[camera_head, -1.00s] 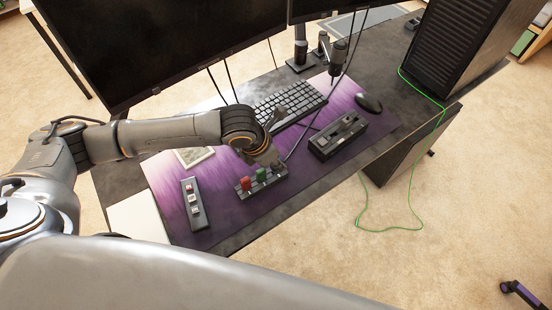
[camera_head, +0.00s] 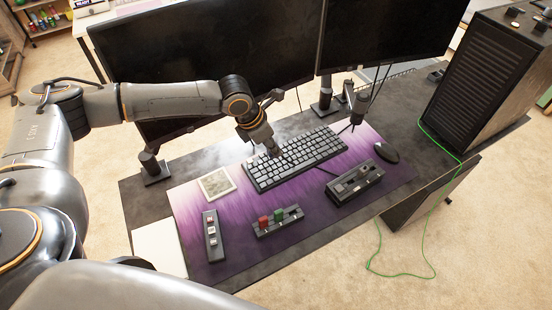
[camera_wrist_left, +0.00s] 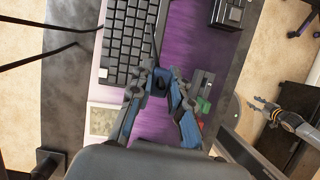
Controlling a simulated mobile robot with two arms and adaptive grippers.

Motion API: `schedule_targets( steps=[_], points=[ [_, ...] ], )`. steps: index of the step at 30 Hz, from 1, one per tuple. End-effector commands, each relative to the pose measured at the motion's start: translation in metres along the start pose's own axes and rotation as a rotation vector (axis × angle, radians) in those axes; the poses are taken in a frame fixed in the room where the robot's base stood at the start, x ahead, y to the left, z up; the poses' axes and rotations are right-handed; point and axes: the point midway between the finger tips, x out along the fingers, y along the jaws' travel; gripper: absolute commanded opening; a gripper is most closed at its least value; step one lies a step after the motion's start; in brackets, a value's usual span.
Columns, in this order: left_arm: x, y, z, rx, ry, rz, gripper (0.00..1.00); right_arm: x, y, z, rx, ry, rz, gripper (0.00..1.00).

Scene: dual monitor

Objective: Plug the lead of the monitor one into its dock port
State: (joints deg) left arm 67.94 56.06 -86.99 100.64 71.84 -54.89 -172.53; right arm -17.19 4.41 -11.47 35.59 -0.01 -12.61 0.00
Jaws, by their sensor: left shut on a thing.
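A small rack (camera_head: 290,217) holds a red plug (camera_head: 264,222) and a green plug (camera_head: 279,214). My right gripper (camera_wrist_left: 262,109) shows small in the wrist view, fingers apart.
The keyboard (camera_head: 296,160) is below the gripper, with two monitors (camera_head: 215,65) behind. A mouse (camera_head: 386,152), a small microphone-like stand (camera_head: 357,108) and a button strip (camera_head: 212,238) are on the desk. The purple mat (camera_head: 240,262) has bare room between devices.

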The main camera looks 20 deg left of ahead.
Motion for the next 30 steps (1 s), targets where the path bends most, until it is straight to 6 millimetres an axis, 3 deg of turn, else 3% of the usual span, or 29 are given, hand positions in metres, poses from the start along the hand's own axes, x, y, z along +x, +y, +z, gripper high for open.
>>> schedule_targets(
  steps=[3, 10, 30],
  points=[
    [0.000, 0.006, -0.001, -0.002, -0.001, 0.005, 0.00, 0.012, 0.000, 0.002, 0.000, -0.001, 0.000, 0.40],
    [-0.005, 0.011, -0.002, -0.012, 0.001, 0.004, 0.00, 0.018, 0.000, 0.002, 0.000, -0.002, 0.000, 0.40],
    [-0.024, 0.011, 0.006, -0.013, 0.002, 0.003, 0.00, -0.008, 0.004, 0.001, -0.001, -0.002, 0.004, 0.40]
  ],
)
